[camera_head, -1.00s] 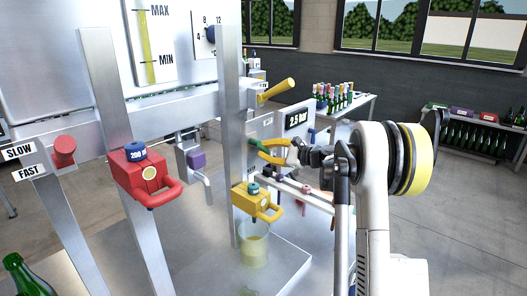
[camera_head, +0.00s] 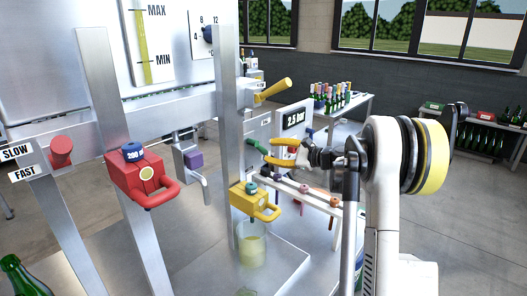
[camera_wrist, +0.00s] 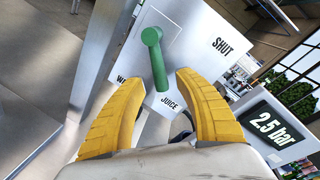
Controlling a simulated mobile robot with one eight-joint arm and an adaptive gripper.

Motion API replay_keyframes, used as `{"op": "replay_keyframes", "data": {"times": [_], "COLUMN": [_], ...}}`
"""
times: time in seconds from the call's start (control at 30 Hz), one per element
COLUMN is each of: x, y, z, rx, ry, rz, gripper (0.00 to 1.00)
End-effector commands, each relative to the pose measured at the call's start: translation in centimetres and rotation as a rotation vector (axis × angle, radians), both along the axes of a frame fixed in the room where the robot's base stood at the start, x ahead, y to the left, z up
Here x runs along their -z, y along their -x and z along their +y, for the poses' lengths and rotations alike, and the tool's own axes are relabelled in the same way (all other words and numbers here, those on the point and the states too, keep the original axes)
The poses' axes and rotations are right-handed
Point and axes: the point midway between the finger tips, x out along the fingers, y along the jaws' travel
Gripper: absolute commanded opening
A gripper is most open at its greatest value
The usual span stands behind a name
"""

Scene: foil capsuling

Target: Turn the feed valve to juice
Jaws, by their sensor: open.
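The feed valve is a green lever (camera_wrist: 157,65) on a pale plate (camera_wrist: 195,60) in the wrist view. Its lower end lies beside the JUICE label. SHUT stands to the right, and a label starting with W is partly hidden by my left finger. In the head view the green lever (camera_head: 257,144) shows just left of my gripper (camera_head: 270,151). My gripper is open, with its yellow fingers on either side of the lever in the wrist view (camera_wrist: 155,72). I see no clear contact with the lever.
A steel post (camera_head: 228,130) stands left of the valve. A yellow filler head (camera_head: 250,200) hangs below, over a glass beaker (camera_head: 251,240). A yellow handle (camera_head: 274,90) juts out above. The 2.5 bar display (camera_head: 294,121) is close at the right.

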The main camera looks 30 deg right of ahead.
Motion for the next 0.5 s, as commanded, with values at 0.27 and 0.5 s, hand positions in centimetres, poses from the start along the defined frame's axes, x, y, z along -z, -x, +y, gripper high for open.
{"op": "replay_keyframes", "data": {"times": [0.27,0.5], "x": [-0.8,-1.1], "y": [5.2,6.9], "z": [-2.8,-3.6], "rx": [0.003,0.0], "ry": [0.001,0.001], "rz": [-0.001,0.0], "gripper": [0.4,0.4]}}
